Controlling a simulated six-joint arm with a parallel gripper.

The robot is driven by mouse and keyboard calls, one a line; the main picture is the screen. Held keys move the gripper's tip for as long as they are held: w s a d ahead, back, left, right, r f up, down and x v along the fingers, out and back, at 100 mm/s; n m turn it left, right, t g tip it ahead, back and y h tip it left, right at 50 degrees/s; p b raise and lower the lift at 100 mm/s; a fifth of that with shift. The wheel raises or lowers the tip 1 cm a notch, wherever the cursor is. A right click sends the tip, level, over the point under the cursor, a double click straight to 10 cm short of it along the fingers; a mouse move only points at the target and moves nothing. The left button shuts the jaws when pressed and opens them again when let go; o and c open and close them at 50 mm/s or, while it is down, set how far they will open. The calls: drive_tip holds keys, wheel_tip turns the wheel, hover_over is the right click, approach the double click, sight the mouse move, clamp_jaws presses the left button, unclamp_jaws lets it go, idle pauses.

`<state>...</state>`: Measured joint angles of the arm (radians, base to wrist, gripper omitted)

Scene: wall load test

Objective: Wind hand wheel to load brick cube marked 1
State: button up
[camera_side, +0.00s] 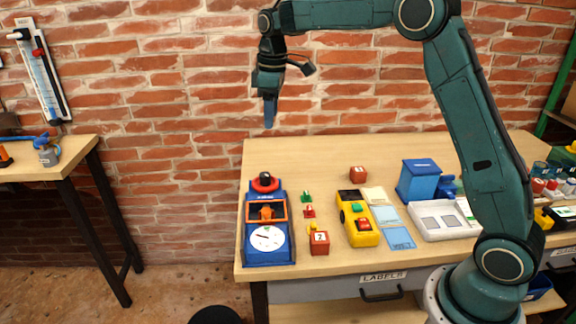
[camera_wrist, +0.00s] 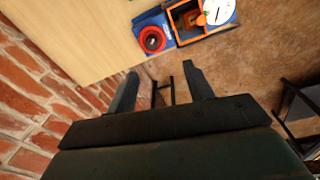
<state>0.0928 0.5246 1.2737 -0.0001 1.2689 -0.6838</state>
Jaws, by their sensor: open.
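A blue load tester (camera_side: 249,245) stands at the table's left end, with a red hand wheel (camera_side: 265,183) with a black knob at its back, an orange frame and a white dial. In the wrist view the red wheel (camera_wrist: 152,39) is at upper centre. The frame holds an orange piece (camera_side: 266,212); I see no brick cube clearly in it. One brick cube (camera_side: 320,245) with a white label, its number hard to read, sits right of the tester. Another brick cube (camera_side: 357,174) sits farther back. My gripper (camera_side: 269,122) is open and empty, high above the table; its fingers (camera_wrist: 160,82) are spread.
Small green (camera_side: 306,196) and red (camera_side: 309,211) pieces lie right of the tester. A yellow device (camera_side: 364,238), blue cards (camera_side: 399,238), a blue box (camera_side: 418,182) and a white tray (camera_side: 432,234) stand farther right. The table's back left is clear.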

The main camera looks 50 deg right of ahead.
drive_tip(key=n, duration=0.1)
hover_over(264, 174)
wheel_tip(264, 174, down, 6)
drive_tip(key=shift+s+g, duration=0.1)
drive_tip(key=shift+g, duration=0.3)
drive_tip(key=shift+f, duration=6.85)
drive_tip(key=c, duration=1)
